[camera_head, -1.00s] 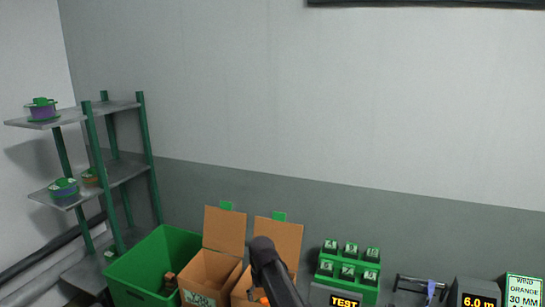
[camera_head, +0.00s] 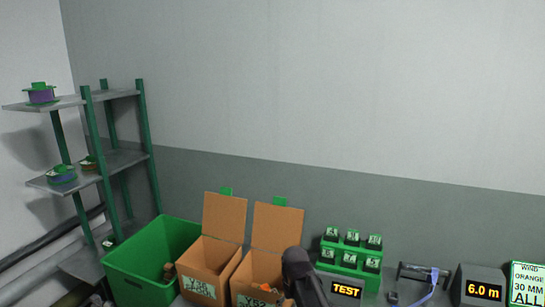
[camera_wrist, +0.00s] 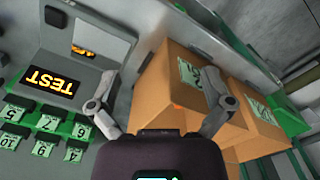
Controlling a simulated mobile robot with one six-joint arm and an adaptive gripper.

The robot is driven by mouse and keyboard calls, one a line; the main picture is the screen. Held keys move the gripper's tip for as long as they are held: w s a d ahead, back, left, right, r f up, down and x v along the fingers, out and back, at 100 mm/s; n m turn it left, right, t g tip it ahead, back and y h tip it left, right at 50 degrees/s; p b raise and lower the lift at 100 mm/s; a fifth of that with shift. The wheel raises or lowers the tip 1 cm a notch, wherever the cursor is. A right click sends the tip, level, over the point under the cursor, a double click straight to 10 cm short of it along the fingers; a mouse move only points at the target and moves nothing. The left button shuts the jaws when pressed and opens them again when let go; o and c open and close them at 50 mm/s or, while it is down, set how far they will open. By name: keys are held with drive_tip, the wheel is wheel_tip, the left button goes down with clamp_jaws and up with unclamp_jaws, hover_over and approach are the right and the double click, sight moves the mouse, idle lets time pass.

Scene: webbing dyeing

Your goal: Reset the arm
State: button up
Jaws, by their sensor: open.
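My arm reaches up from the bottom edge in the head view, in front of the right cardboard box (camera_head: 262,283); the gripper's fingers are not visible there. In the wrist view my gripper (camera_wrist: 152,92) is open, with its two fingers spread wide apart and nothing between them. Between and beyond the fingers lie the bench, the TEST display (camera_wrist: 52,78) and the cardboard boxes (camera_wrist: 172,75). An orange item (camera_head: 262,288) shows in the right box's opening.
A green bin (camera_head: 135,268) stands left of the two open boxes. A green rack (camera_head: 351,252) of numbered blocks, a 6.0 m display (camera_head: 484,291) and an order sign (camera_head: 526,285) stand to the right. A shelf (camera_head: 115,165) with spools stands at far left.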

drive_tip(key=s+d+f+m+b, duration=0.2)
drive_tip(key=s+d+f+b, duration=0.6)
drive_tip(key=s+d+f, duration=0.1)
drive_tip(key=shift+d+f+m, duration=0.3)
drive_tip(key=shift+d+m, duration=0.1)
drive_tip(key=shift+d, duration=0.5)
idle(0.4)
